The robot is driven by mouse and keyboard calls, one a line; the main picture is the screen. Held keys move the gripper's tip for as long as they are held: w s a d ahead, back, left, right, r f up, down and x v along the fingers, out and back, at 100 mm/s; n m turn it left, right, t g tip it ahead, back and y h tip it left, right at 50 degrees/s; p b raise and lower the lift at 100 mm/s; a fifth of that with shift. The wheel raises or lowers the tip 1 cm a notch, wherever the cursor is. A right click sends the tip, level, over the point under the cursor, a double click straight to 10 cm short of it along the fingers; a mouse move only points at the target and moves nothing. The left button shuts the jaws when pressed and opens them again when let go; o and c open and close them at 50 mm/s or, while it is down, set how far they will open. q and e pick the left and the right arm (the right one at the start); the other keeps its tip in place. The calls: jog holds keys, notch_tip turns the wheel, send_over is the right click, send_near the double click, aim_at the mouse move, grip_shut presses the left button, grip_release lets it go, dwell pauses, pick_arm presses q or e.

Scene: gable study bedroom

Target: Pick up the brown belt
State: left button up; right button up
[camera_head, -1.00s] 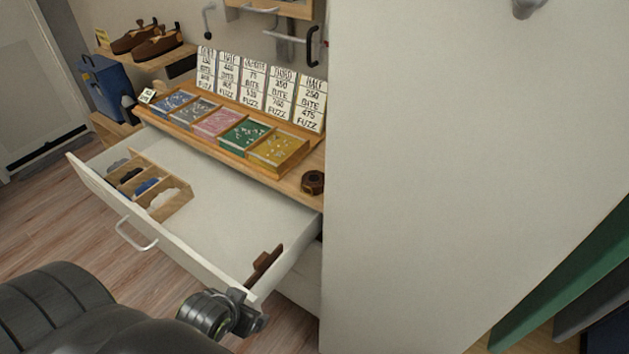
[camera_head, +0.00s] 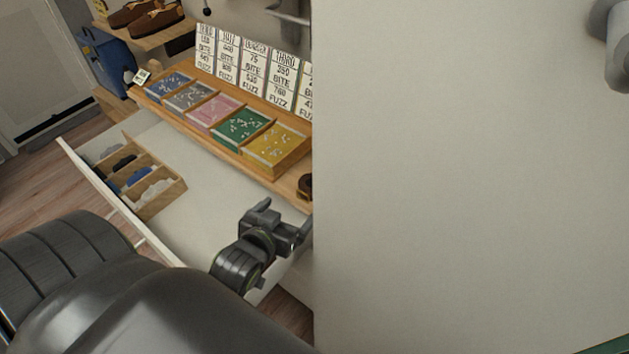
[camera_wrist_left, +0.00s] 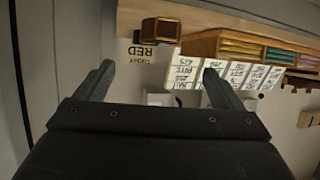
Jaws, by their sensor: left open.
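A small coiled brown item (camera_head: 306,185), which looks like the rolled brown belt, lies at the right end of the wooden ledge, partly cut off by the pale wall. My left gripper (camera_head: 284,214) is open and apart from it, just below it in the picture, over the drawer's right side. In the left wrist view the gripper's two fingers (camera_wrist_left: 158,70) are spread with nothing between them. I cannot surely make out the belt in that view.
The open white drawer (camera_head: 205,215) holds a wooden divider box (camera_head: 170,194) with several dark, blue and white items. Colored trays (camera_head: 238,132) and lettered cards (camera_head: 245,60) line the ledge (camera_head: 215,139). A large pale wall (camera_head: 460,180) blocks the right.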

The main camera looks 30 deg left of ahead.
pick_arm(q)
send_near(309, 188)
jog(key=w, duration=0.1)
jog(key=p+x, duration=0.1)
jog(key=x, duration=0.3)
jog(key=shift+w+a+f, duration=0.15)
jog(key=shift+f, duration=0.05)
jog(key=shift+w+a+f, duration=0.1)
jog(key=shift+w+f, duration=0.2)
jog(key=shift+w, duration=0.35)
jog(key=shift+w+a+f+p, duration=0.15)
jog(key=shift+w+p, duration=0.25)
jog(key=shift+w, duration=0.15)
jog(key=shift+p+x, duration=0.35)
jog(key=shift+x, duration=1.65)
pick_arm(e)
jog(key=r, duration=0.2)
jog(key=s, duration=0.1)
jog(key=shift+d+r, duration=0.3)
jog(key=shift+r, duration=0.1)
pick_arm(q)
jog(key=c, duration=1.1)
pick_arm(e)
jog(key=shift+s+a, duration=0.1)
